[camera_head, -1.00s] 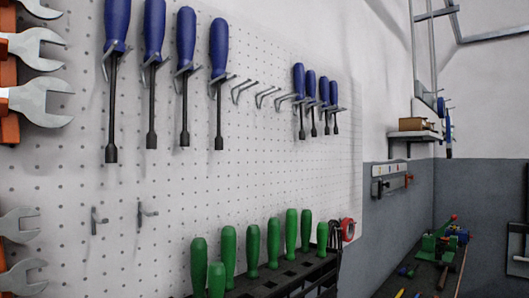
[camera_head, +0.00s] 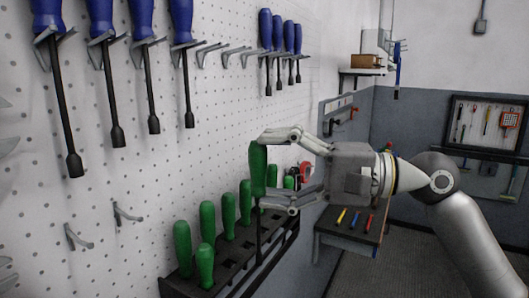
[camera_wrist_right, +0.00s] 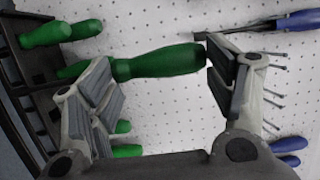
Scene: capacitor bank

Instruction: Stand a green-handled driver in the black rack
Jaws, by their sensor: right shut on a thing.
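The black rack (camera_head: 232,268) runs along the bottom of the pegboard. Several green-handled drivers stand in it, such as the front one (camera_head: 205,265). My right gripper (camera_head: 264,172) is shut on one upright green-handled driver (camera_head: 258,168). One finger is at the top of its handle and the other near the bottom. Its dark shaft points down to the rack; I cannot tell whether the tip is in a slot. In the right wrist view the held handle (camera_wrist_right: 160,62) spans between the fingers of the gripper (camera_wrist_right: 165,80). My left gripper is not in view.
Blue-handled drivers (camera_head: 182,22) hang on hooks above the rack. Empty hooks (camera_head: 240,54) sit between them, and two more are lower left. A red tape roll (camera_head: 305,171) is beyond the rack. A bench (camera_head: 345,240) with coloured tools stands behind my right arm.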

